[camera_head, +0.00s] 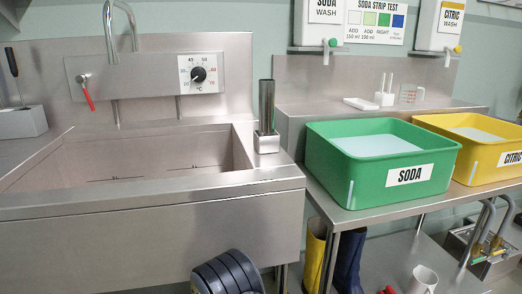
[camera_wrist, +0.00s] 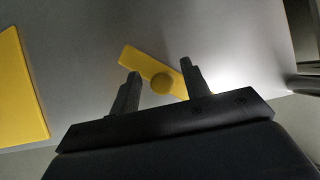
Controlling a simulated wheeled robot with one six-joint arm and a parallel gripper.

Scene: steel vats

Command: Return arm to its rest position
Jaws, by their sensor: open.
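My gripper (camera_wrist: 160,68) shows only in the wrist view, with its two dark fingers apart. A yellow bar with a round knob (camera_wrist: 162,84) lies beyond and partly between the fingers, against a grey surface. The right finger covers part of the bar. I cannot tell whether the fingers touch it. Nothing is seen clamped between them. My gripper is not visible in the head view.
The head view shows a steel sink (camera_head: 150,160), a green SODA tub (camera_head: 330,175) and a yellow CITRIC tub (camera_head: 472,160) on a steel bench. Two dispensers, SODA WASH (camera_head: 318,28) and CITRIC WASH (camera_head: 440,25), hang above.

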